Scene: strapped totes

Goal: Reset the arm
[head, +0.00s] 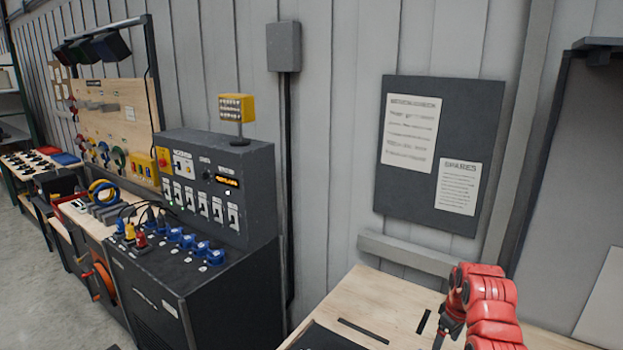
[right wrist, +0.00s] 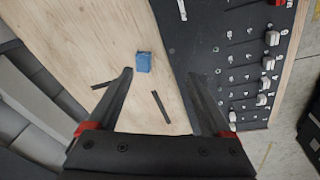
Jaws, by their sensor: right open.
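My red right arm (head: 487,308) shows at the lower right of the head view, over the wooden table. In the right wrist view my right gripper (right wrist: 160,75) is open, its two black fingers spread apart with nothing held between them. A small blue block (right wrist: 143,62) lies on the wooden table top (right wrist: 105,35), just beyond the gap between the fingertips and nearer the left one. The fingers do not appear to grip it. My left gripper is in neither view.
A dark panel (right wrist: 228,45) with several white-capped switches lies right of the block. Thin dark strips (right wrist: 160,106) lie on the wood. In the head view, a dark control console (head: 200,210) with blue connectors stands left of the table (head: 385,290). A notice board (head: 440,150) hangs behind.

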